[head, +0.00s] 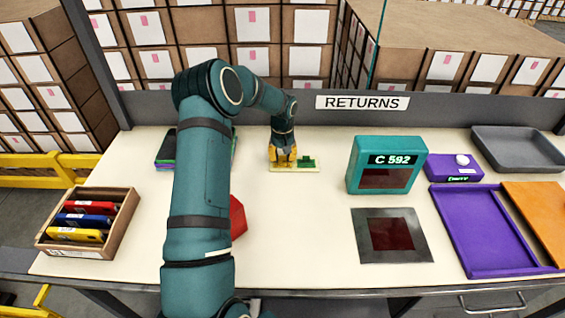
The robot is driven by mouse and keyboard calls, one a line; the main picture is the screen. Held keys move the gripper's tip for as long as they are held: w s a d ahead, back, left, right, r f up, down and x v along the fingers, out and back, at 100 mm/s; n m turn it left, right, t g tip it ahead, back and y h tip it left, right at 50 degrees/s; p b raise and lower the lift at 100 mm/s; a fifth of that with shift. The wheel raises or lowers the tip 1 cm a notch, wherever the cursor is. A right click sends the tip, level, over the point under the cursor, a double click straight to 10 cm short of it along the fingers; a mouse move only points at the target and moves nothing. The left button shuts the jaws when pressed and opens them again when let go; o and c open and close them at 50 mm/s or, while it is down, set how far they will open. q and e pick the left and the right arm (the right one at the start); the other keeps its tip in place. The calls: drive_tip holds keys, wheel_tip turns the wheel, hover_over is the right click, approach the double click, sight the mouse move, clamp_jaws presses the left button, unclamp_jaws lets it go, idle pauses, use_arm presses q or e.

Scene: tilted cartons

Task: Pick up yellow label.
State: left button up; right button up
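My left gripper (283,158), with yellow-orange fingers, points down at the back middle of the table. It is over the left part of a flat pale-yellow piece (311,169), which has a small green block (307,162) on it. The fingers hide part of this piece, and I cannot tell whether they touch it or are open or shut. A yellow item (75,235) with a white tag lies at the front of a wooden box (122,222) on the left. I cannot tell which of these is the yellow label. My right gripper is out of view.
Red (90,207) and blue (83,220) items share the wooden box. A red object (238,216) is partly behind my arm. A teal display (384,165) reading "C 592", a dark square plate (391,236) and a purple tray (487,232) stand right. The middle front is clear.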

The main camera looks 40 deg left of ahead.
use_arm(q)
drive_tip(key=shift+c, duration=1.4)
drive_tip(key=shift+c, duration=0.5)
